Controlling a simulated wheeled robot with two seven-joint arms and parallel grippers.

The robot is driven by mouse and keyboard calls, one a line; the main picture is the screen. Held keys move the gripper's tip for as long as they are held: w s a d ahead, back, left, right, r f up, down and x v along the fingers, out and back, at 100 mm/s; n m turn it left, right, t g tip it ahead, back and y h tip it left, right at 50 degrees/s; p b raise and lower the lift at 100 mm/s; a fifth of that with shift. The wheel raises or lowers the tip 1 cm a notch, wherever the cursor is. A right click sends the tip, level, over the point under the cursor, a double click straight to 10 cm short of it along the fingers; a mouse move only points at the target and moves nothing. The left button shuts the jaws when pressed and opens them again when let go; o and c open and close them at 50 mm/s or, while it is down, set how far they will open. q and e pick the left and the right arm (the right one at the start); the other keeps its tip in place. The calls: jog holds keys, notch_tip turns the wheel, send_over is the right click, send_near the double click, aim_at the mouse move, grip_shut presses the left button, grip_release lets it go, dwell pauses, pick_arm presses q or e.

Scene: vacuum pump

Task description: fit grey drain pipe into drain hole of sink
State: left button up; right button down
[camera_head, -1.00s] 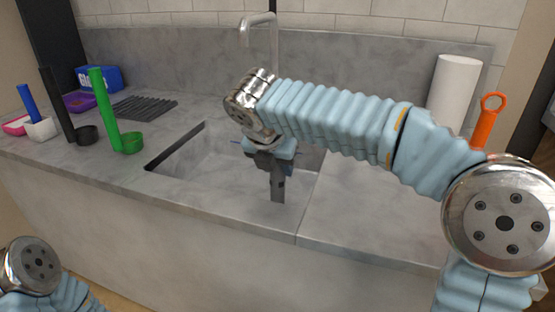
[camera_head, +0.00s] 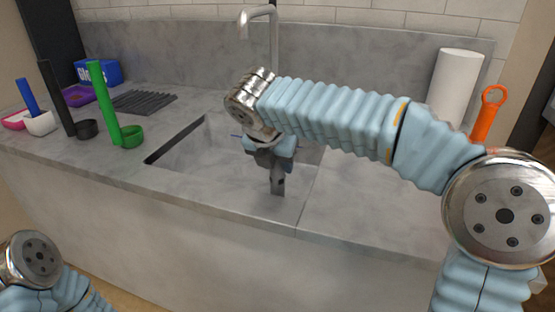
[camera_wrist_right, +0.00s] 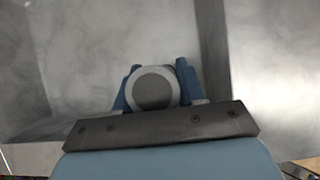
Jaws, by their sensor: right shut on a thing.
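The grey drain pipe (camera_head: 278,182) points down from my right gripper (camera_head: 272,158), over the front part of the sink as seen in the head view. In the right wrist view the pipe's round grey end (camera_wrist_right: 153,89) sits between the two blue fingers of my right gripper (camera_wrist_right: 156,80), which is shut on it. The sink (camera_head: 178,146) is a grey basin set in the counter, partly covered by my right arm. The drain hole does not show in either view. My left gripper is out of view; only part of my left arm shows at bottom left.
A tap (camera_head: 274,45) stands behind the sink. A green holder (camera_head: 108,110), a black holder (camera_head: 57,100) and a blue box (camera_head: 98,72) stand at left. A paper roll (camera_head: 456,85) and an orange tool (camera_head: 487,115) stand at right. The counter right of the sink looks bare.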

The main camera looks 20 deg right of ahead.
aim_at(278, 174)
jog(key=shift+f, duration=0.2)
dwell(0.6)
jog(key=shift+f, duration=0.3)
dwell(0.3)
jog(key=shift+f, duration=0.6)
dwell(0.4)
jog(key=shift+f, duration=0.65)
dwell(0.5)
jog(key=c, duration=0.6)
grip_release()
jog(key=shift+r, duration=0.1)
jog(key=p+v, duration=0.1)
jog(key=v, duration=1.2)
jog(key=shift+r+p, duration=0.3)
jog(key=shift+p, duration=0.05)
jog(key=shift+s, duration=0.15)
